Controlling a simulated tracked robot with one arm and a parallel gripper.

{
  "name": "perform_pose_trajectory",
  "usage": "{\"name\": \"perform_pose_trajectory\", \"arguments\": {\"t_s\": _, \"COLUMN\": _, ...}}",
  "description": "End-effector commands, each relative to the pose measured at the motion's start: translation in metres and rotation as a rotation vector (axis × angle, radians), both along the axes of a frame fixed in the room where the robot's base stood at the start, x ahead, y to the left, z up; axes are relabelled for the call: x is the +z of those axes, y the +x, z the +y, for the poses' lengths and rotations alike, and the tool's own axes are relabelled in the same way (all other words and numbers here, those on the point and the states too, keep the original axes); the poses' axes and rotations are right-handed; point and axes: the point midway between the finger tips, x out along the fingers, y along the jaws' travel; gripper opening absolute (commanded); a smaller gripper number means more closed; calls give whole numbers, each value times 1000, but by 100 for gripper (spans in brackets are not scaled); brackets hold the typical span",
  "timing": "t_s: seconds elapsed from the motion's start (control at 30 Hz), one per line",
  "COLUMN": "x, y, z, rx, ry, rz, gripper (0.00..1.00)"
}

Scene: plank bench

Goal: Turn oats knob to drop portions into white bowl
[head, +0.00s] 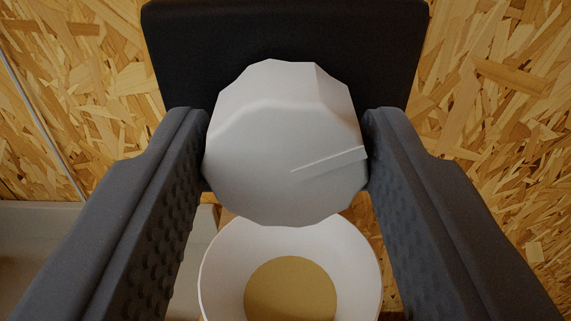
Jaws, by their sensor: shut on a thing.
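The white, many-sided knob (282,150) fills the middle of the head view. A raised line on its face slants up to the right. My gripper (286,150) is shut on the knob, with one dark finger against its left side and one against its right. The white bowl (212,275) stands below the knob, its upper rim partly hidden behind it. A round tan patch, which may be oats, shows in the bottom of the bowl. No label on the knob is visible.
A black block or panel (285,35) sits directly behind the knob. A wall of wood-chip board (500,110) fills the background on both sides. A pale surface (40,250) shows at the lower left, and a thin grey line (42,125) runs down the left.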

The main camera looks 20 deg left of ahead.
Motion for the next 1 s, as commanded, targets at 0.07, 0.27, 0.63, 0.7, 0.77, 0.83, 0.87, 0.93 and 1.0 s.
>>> {"name": "perform_pose_trajectory", "arguments": {"t_s": 0.07, "x": -6, "y": 0, "z": 1, "rx": 2, "ry": 27, "rz": 20, "gripper": 20}}
{"name": "perform_pose_trajectory", "arguments": {"t_s": 0.27, "x": -6, "y": 0, "z": 0, "rx": 0, "ry": 82, "rz": 35, "gripper": 20}}
{"name": "perform_pose_trajectory", "arguments": {"t_s": 0.63, "x": -5, "y": 0, "z": 0, "rx": 0, "ry": 100, "rz": 38, "gripper": 20}}
{"name": "perform_pose_trajectory", "arguments": {"t_s": 0.7, "x": -4, "y": 0, "z": 0, "rx": 0, "ry": 101, "rz": 37, "gripper": 20}}
{"name": "perform_pose_trajectory", "arguments": {"t_s": 0.77, "x": -4, "y": 0, "z": 0, "rx": 0, "ry": 101, "rz": 37, "gripper": 20}}
{"name": "perform_pose_trajectory", "arguments": {"t_s": 0.83, "x": -4, "y": 0, "z": 0, "rx": 0, "ry": 101, "rz": 36, "gripper": 56}}
{"name": "perform_pose_trajectory", "arguments": {"t_s": 0.87, "x": -3, "y": 0, "z": 0, "rx": 0, "ry": 101, "rz": 36, "gripper": 64}}
{"name": "perform_pose_trajectory", "arguments": {"t_s": 0.93, "x": -3, "y": 0, "z": 0, "rx": 0, "ry": 101, "rz": 34, "gripper": 64}}
{"name": "perform_pose_trajectory", "arguments": {"t_s": 1.0, "x": -2, "y": 0, "z": 0, "rx": 0, "ry": 101, "rz": 33, "gripper": 64}}
